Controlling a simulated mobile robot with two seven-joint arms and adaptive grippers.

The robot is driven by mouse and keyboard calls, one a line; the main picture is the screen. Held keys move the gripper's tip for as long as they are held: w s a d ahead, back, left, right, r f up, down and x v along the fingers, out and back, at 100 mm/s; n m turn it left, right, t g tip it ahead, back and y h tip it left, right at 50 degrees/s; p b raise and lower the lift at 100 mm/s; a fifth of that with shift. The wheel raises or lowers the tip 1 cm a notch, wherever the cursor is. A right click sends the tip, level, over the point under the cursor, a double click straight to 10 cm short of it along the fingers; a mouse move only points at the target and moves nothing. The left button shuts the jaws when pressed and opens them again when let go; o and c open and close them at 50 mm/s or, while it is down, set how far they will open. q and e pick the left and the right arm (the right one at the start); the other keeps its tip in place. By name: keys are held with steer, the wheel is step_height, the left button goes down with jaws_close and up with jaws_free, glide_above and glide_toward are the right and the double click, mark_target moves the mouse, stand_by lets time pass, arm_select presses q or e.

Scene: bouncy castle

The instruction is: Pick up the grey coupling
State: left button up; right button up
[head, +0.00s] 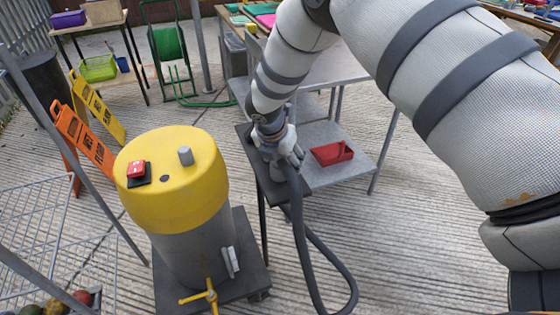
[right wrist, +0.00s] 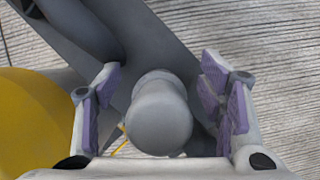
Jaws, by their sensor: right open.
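The grey coupling (right wrist: 160,112), a smooth cylinder with a rounded end, lies between the two purple-padded fingers of my right gripper (right wrist: 162,105) in the right wrist view. Gaps show between it and the pads on both sides. My right gripper (head: 284,152) is open above a small dark stand (head: 291,189) in the head view, where it largely hides the coupling. A dark grey hose (head: 301,240) rises from the floor to the stand, right beside the gripper. Whether it joins the coupling is hidden. My left gripper is not in view.
A yellow-topped drum (head: 190,190) with a red button (head: 136,168) and a short grey cylinder (head: 186,156) stands left of the stand. A metal table (head: 345,175) holding a red tray (head: 332,152) is close on the right. Orange sign boards (head: 82,138) stand at left.

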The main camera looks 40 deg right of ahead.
steer(key=c, duration=1.2)
steer(key=shift+r, duration=0.1)
steer(key=shift+c, duration=0.2)
